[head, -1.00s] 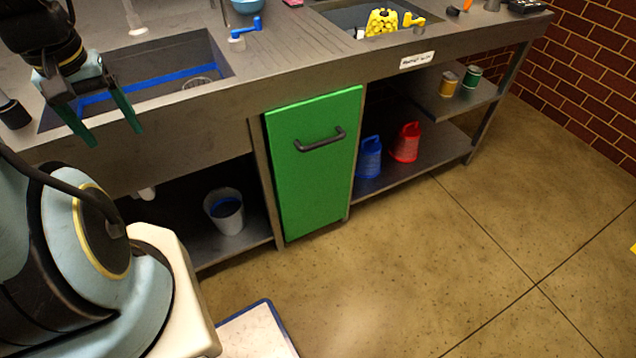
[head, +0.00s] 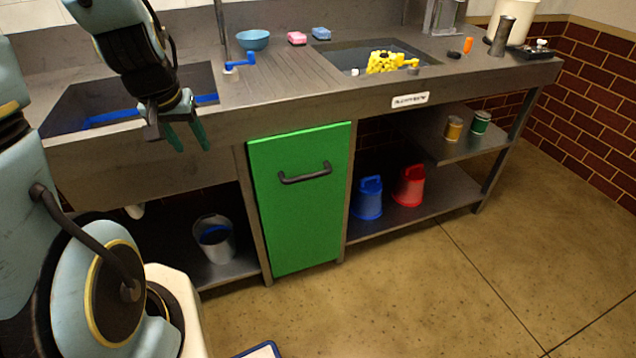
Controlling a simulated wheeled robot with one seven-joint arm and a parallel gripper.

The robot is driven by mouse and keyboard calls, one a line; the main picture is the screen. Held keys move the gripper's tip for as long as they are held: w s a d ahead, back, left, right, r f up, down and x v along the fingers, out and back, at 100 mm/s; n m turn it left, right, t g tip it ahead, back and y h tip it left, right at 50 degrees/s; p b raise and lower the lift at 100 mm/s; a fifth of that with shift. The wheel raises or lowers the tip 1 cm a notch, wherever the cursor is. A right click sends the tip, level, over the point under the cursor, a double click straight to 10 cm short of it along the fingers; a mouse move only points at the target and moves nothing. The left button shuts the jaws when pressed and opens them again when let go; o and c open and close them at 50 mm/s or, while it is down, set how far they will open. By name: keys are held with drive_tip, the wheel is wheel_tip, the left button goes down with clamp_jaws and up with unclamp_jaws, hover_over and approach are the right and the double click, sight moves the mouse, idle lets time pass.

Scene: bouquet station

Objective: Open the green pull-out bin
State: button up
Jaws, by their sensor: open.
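The green pull-out bin (head: 298,225) is under the counter, its front flush between two posts, so it looks closed. A dark bar handle (head: 305,174) runs across the upper part of its front. My gripper (head: 192,139) hangs in front of the counter edge, up and to the left of the bin. Its two green fingers point down and are apart, with nothing between them. It is clear of the handle. The inside of the bin is hidden.
The steel counter (head: 400,106) runs above the bin. A grey bucket (head: 215,240) stands on the lower shelf to the left.

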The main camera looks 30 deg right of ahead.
drive_tip(key=w+d+f+m+t+b, duration=0.3)
drive_tip(key=d+f+m+b, duration=0.15)
drive_tip(key=d+f, duration=0.5)
drive_tip(key=m+t+b, duration=0.9)
drive_tip(key=m+b, duration=0.2)
drive_tip(key=b, duration=0.1)
approach(310, 174)
drive_tip(key=shift+n, duration=0.25)
drive_tip(key=x, duration=0.6)
drive_tip(key=f+x, duration=0.1)
drive_tip(key=x, duration=0.3)
drive_tip(key=shift+b, duration=0.35)
drive_tip(key=shift+c, duration=0.2)
clamp_jaws()
